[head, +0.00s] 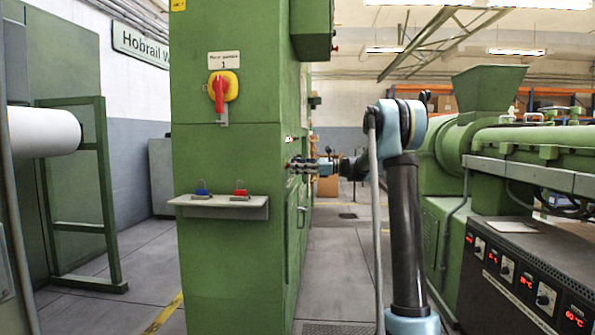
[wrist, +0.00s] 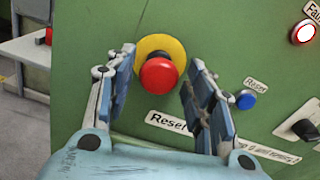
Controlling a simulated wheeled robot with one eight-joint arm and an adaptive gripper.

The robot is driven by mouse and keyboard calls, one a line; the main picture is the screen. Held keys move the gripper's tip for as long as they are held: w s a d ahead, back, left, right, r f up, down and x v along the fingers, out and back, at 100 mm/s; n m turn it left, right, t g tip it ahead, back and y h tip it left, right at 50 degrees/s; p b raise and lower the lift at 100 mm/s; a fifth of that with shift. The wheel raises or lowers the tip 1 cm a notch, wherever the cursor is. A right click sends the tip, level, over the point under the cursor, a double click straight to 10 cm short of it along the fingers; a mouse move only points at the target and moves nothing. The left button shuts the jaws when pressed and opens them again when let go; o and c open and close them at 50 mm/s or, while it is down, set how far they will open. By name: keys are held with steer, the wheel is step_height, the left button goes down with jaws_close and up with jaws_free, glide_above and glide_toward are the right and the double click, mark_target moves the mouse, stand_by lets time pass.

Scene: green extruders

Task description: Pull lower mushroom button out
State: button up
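A red mushroom button (wrist: 159,75) on a round yellow plate (wrist: 174,45) sits on the green cabinet face in the wrist view. My gripper (wrist: 160,62) is open, with one finger on the button's left and the other on its right. Gaps show between both fingers and the red cap. In the head view my gripper (head: 302,165) reaches the right side face of the green cabinet (head: 228,260). The button cannot be made out there. Only one mushroom button shows in the wrist view, and I cannot tell how far it stands out.
A shelf (head: 220,209) with blue and red padlocks juts from the cabinet front. An extruder (head: 520,140) stands at right.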

stand_by(0.3)
steer(key=d, duration=1.2)
steer(key=shift+s, duration=0.15)
